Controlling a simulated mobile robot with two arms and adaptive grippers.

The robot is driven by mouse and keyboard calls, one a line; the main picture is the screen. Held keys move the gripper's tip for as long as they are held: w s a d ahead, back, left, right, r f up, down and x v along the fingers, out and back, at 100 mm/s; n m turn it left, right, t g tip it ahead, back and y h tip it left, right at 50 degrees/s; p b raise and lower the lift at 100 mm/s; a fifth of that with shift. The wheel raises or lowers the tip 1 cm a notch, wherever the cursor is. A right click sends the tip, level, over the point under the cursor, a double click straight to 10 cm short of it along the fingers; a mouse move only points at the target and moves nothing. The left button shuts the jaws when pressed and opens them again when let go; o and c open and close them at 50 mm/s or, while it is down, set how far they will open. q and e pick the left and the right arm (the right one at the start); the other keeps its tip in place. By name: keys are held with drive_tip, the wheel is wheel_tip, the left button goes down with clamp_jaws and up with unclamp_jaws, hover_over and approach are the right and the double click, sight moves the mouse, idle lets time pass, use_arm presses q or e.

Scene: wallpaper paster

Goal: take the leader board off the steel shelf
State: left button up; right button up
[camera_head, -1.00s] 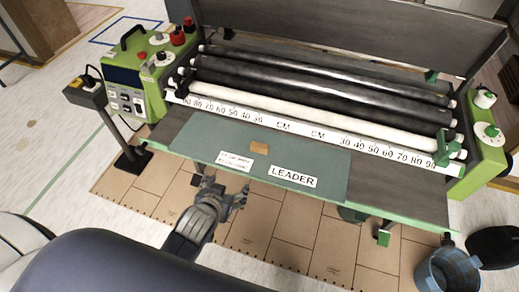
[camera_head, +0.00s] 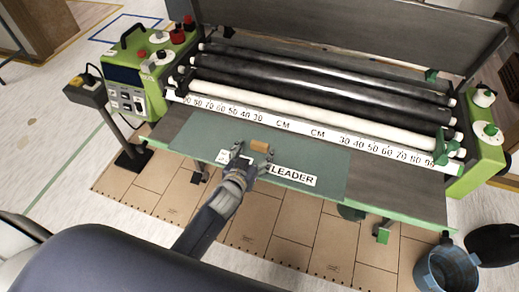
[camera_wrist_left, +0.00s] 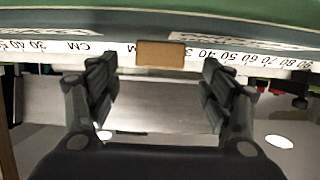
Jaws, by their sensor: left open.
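The leader board is a flat green-grey sheet (camera_head: 320,190) with a white LEADER label, lying on the grey steel shelf (camera_head: 398,185) in front of the rollers. A small brown block (camera_head: 260,146) is on the board; it also shows in the left wrist view (camera_wrist_left: 160,53). My left gripper (camera_head: 252,156) is open over the board at this block, partly covering a second white label. In the left wrist view its fingers (camera_wrist_left: 160,68) stand apart, one to each side of the block, with gaps. How far they reach around it I cannot tell. My right gripper is out of view.
The black and white rollers (camera_head: 330,85) and a white centimetre scale (camera_head: 300,128) lie just behind the board. A green control box (camera_head: 140,75) stands at the left, a green end housing (camera_head: 485,145) at the right. A blue bucket (camera_head: 448,270) is on the floor, lower right.

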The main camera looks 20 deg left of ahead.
sight(259, 144)
use_arm(q)
drive_tip(key=shift+w, duration=0.65)
drive_tip(key=shift+p+x, duration=0.45)
drive_tip(key=shift+x, duration=1.55)
drive_tip(key=shift+d, duration=0.1)
drive_tip(key=shift+s, duration=0.1)
drive_tip(key=c, duration=1.3)
